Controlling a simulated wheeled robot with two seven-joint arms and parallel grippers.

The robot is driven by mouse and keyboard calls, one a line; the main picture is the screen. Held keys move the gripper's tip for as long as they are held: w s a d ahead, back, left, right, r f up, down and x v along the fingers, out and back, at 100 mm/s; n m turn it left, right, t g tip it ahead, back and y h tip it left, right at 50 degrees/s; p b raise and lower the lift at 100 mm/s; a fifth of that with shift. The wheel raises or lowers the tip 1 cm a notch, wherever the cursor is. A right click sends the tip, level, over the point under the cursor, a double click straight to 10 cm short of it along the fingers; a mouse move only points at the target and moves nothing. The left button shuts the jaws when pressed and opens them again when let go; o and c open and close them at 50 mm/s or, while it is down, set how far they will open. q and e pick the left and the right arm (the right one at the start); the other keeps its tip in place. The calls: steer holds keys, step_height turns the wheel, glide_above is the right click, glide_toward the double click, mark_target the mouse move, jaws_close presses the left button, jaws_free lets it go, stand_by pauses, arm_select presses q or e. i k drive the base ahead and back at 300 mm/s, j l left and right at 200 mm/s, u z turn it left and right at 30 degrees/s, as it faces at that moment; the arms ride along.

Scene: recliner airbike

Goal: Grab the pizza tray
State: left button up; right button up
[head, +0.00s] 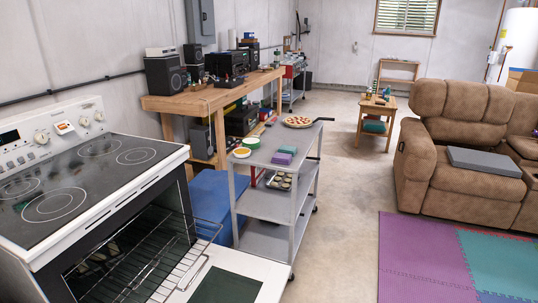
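A pizza on a round tray (298,122) lies on the top shelf of a grey utility cart (262,158), near the cart's far end. The pizza shows a golden crust with red and pale toppings. The tray's rim is barely distinguishable beneath it at this size. Neither of my grippers shows in the head view.
A wooden workbench (205,98) is behind. Floor is clear between cart and recliner sofa (465,185).

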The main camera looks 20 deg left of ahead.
mark_target(295, 121)
steer(key=i+l+z, duration=0.1)
steer(key=i+z, duration=0.3)
steer(key=i, duration=0.45)
steer(key=i+u, duration=0.1)
steer(key=i, duration=0.55)
steer(key=i+l+u, duration=0.1)
steer(key=i, duration=0.6)
steer(key=i+l+u, duration=0.1)
steer(key=i+l, duration=0.15)
steer(key=i, duration=0.4)
